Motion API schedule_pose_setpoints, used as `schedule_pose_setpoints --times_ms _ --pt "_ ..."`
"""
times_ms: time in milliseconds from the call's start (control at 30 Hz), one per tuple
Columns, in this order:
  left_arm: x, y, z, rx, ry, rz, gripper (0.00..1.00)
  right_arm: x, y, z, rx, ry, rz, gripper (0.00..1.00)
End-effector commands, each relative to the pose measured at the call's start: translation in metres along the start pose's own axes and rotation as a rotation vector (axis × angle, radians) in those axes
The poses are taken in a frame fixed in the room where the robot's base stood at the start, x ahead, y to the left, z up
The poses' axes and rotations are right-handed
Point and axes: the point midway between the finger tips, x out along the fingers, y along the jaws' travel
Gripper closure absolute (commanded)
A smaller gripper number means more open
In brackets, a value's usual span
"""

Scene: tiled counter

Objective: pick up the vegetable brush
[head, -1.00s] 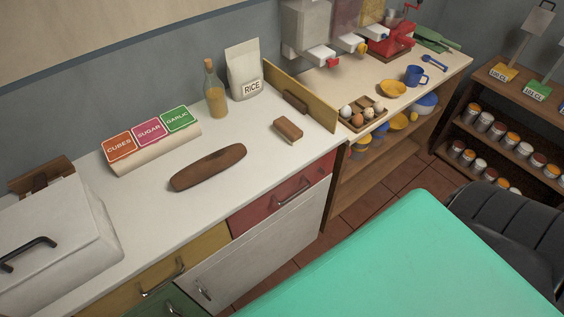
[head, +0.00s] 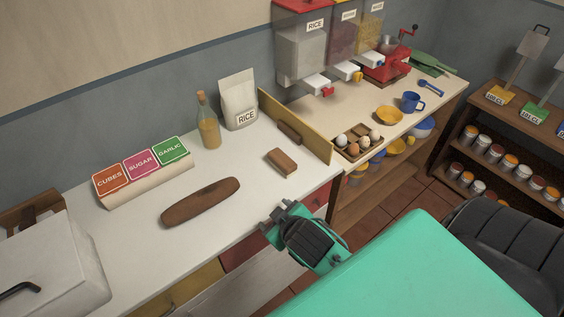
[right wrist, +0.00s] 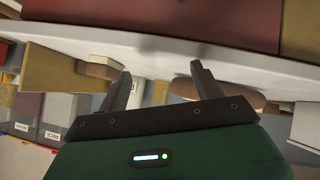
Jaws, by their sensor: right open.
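A similar brown piece (head: 289,133) is by the board. A long, rounded brown piece (head: 200,202) lies further left. My right gripper (head: 280,218) is at the counter's front edge, short of the block, open and empty. In the right wrist view its fingers (right wrist: 162,68) are apart, with a brown block (right wrist: 103,66) beyond the left finger and the long piece (right wrist: 220,93) behind the right one. My left gripper is not in view.
A rice bag (head: 239,100), a bottle (head: 208,122) and a labelled box (head: 143,172) stand at the counter's back. The yellow board (head: 300,127) rises right of the block. Eggs in a tray (head: 352,152) lie beyond it. Counter in front of the block is clear.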

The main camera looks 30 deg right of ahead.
Motion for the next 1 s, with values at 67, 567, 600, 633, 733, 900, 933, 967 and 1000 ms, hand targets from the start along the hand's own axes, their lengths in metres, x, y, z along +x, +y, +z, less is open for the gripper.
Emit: schedule_pose_setpoints --times_ms 67,567,600,633,733,900,933,967,1000 --pt "0.000 0.003 -0.002 0.000 0.003 0.003 0.64 0.007 0.009 -0.036 -0.045 0.131 0.044 0.33" --pt "0.000 0.004 0.002 0.001 -0.003 0.004 0.64 -0.041 -0.021 -0.270 -0.703 1.219 0.168 0.33" --pt "0.000 0.003 0.002 0.001 -0.003 0.004 0.64 -0.047 -0.030 -0.278 -0.785 1.294 0.153 0.33" --pt "0.000 0.003 0.002 0.001 -0.003 0.003 0.64 -0.051 -0.037 -0.282 -0.850 1.347 0.140 0.33" --pt "0.000 0.002 0.002 0.001 -0.004 0.002 0.64 -0.058 -0.061 -0.287 -1.079 1.499 0.072 0.33" --pt "-0.001 0.001 0.003 0.000 -0.004 0.001 0.64 -0.048 -0.086 -0.269 -1.516 1.638 -0.109 0.33" --pt "-0.001 0.001 0.003 0.000 -0.004 0.001 0.64 -0.043 -0.087 -0.263 -1.598 1.644 -0.149 0.33" --pt "-0.001 0.001 0.003 0.000 -0.004 0.001 0.64 -0.037 -0.086 -0.257 -1.680 1.643 -0.193 0.33" --pt "-0.001 0.001 0.003 0.000 -0.005 0.001 0.64 -0.029 -0.083 -0.248 -1.788 1.632 -0.255 0.33"
